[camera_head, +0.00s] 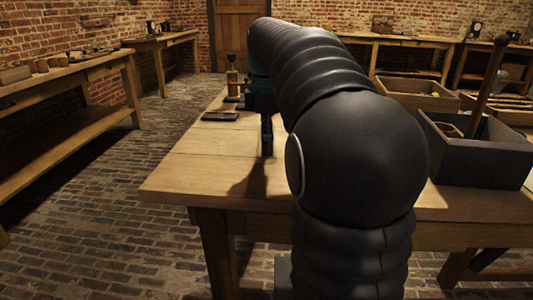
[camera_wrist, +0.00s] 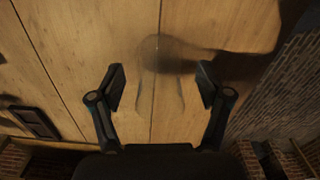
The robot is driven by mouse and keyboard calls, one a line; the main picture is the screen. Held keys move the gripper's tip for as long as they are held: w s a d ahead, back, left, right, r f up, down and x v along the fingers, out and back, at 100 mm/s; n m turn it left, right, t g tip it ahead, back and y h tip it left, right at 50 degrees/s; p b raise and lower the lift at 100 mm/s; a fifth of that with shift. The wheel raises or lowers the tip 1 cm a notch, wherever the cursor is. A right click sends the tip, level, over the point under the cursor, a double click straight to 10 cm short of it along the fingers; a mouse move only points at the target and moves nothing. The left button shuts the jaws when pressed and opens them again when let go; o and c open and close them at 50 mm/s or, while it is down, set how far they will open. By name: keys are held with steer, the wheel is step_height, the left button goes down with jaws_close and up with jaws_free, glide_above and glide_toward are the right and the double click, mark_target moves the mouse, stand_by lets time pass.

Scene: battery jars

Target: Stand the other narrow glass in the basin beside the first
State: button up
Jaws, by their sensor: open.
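My gripper (camera_wrist: 161,88) is open and points down over the wooden table. In the wrist view, a faint clear outline, perhaps a narrow glass (camera_wrist: 160,97), shows between the fingers, with a dark shadow beyond it. I cannot tell whether the fingers touch it. In the head view my gripper (camera_head: 267,140) is low over the table's left part, and no glass can be made out there. A dark grey open box (camera_head: 485,168), perhaps the basin, stands on the right. A wooden rod leans up from it; most of its inside is hidden, so I cannot see the first glass.
The table top (camera_head: 185,178) is clear at its front left. A wooden tray (camera_head: 420,95) is behind the grey box. My arm hides the table's middle.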

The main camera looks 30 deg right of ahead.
jaws_close()
steer(key=shift+r, duration=0.15)
steer(key=shift+r, duration=0.3)
steer(key=r, duration=0.2)
steer(key=r+p, duration=0.1)
steer(key=shift+s+d+r, duration=0.15)
steer(key=shift+d+r, duration=0.1)
steer(key=shift+r, duration=0.15)
steer(key=s+d+r, duration=0.6)
steer(key=s+d, duration=0.1)
steer(key=s, duration=0.1)
steer(key=shift+d+r+p, duration=0.15)
steer(key=shift+d+p, duration=0.2)
